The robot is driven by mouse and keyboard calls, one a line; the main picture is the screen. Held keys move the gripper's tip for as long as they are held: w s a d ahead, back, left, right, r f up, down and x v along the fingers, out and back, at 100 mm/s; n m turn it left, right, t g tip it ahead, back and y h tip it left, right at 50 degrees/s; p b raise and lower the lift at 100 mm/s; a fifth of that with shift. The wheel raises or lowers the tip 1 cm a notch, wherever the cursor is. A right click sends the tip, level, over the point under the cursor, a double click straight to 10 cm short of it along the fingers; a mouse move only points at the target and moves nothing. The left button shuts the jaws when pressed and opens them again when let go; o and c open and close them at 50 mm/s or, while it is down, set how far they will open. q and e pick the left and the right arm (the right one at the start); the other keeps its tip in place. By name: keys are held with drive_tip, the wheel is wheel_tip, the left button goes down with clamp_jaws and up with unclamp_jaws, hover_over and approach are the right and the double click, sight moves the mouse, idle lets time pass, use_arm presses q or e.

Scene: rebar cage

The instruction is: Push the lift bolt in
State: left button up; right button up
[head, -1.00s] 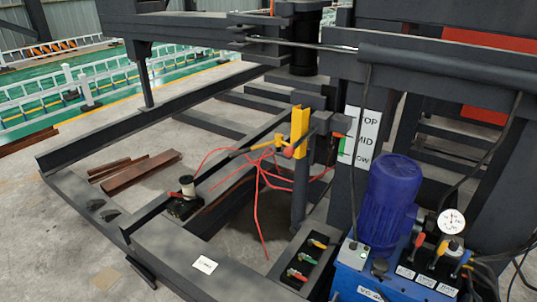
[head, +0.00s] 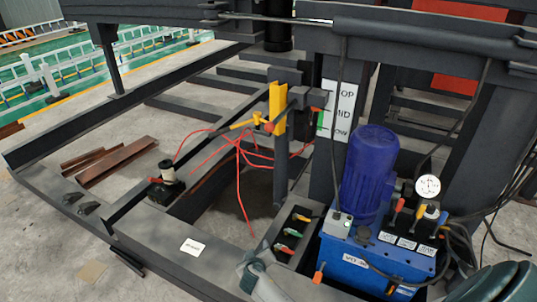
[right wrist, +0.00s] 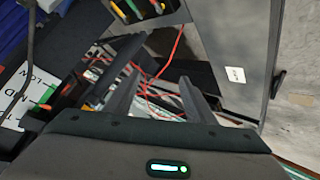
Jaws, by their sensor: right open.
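The likely lift bolt, a yellow handle with a red knob (head: 262,123), sticks out left of an upright yellow plate (head: 277,105) on a dark post in the head view. I cannot tell how far in it sits. My right gripper (head: 252,274) shows partly at the bottom edge of the head view, well below and in front of the bolt. In the right wrist view my right gripper (right wrist: 162,60) is open with nothing between its fingers. Small yellow parts show beside its left finger there, too small to name surely. My left gripper is not in view.
A TOP/MID/LOW sign (head: 338,110) stands right of the post. Red cables (head: 240,165) hang below the bolt. A blue pump unit (head: 372,175) and a lever box (head: 291,234) stand close to my right gripper. Dark frame beams cross the floor.

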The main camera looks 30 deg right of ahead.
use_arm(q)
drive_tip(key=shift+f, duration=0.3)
use_arm(e)
drive_tip(key=w+d+r+m+t+h, duration=0.1)
drive_tip(key=w+d+r+m+h, duration=0.1)
drive_tip(key=r, duration=1)
drive_tip(key=w+d+r+m+t+h, duration=0.1)
drive_tip(key=w+r, duration=0.4)
drive_tip(key=r, duration=0.6)
drive_tip(key=w+d+r+m+h, duration=0.3)
drive_tip(key=r+m+h, duration=0.1)
drive_tip(key=r, duration=0.8)
drive_tip(key=shift+w+d+r+t, duration=0.2)
drive_tip(key=shift+d+r+t, duration=0.05)
drive_tip(key=shift+r+t, duration=0.15)
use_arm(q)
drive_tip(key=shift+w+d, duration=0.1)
